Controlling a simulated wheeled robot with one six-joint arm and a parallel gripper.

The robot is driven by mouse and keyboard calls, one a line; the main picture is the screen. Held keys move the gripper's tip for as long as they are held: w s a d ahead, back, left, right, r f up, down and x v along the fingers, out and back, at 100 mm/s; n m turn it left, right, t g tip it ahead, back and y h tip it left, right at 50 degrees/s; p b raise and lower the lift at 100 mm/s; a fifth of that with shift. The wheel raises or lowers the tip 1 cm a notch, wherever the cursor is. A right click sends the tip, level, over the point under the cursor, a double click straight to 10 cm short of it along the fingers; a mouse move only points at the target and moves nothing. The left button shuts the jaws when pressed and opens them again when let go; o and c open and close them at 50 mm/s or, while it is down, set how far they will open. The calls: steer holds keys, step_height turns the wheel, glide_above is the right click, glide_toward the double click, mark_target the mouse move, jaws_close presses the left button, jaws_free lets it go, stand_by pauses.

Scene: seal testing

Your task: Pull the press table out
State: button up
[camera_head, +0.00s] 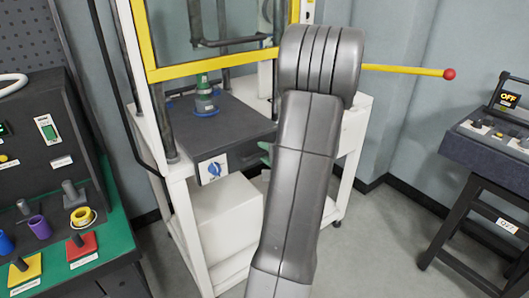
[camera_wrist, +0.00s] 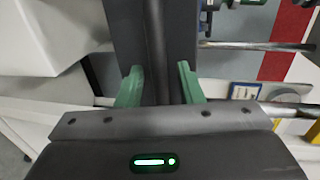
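The press table (camera_head: 232,132) is a dark grey slab in the white press frame, with a blue knob (camera_head: 214,169) on a white plate on its front. A green bottle-like piece (camera_head: 205,95) stands on a blue ring on it. My arm covers the table's right side. In the wrist view the two green fingers of my gripper (camera_wrist: 158,88) are apart, in front of a dark grooved surface (camera_wrist: 150,30). I cannot tell whether they touch it.
A yellow guard frame (camera_head: 222,66) and a yellow lever with a red ball (camera_head: 449,74) are at the press. A green-topped bench (camera_head: 110,270) with coloured parts stands left. A dark control stand (camera_head: 470,150) reading OFF stands right. Floor between is clear.

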steer(key=shift+w+a, duration=0.2)
jaws_close()
steer(key=shift+f, duration=0.1)
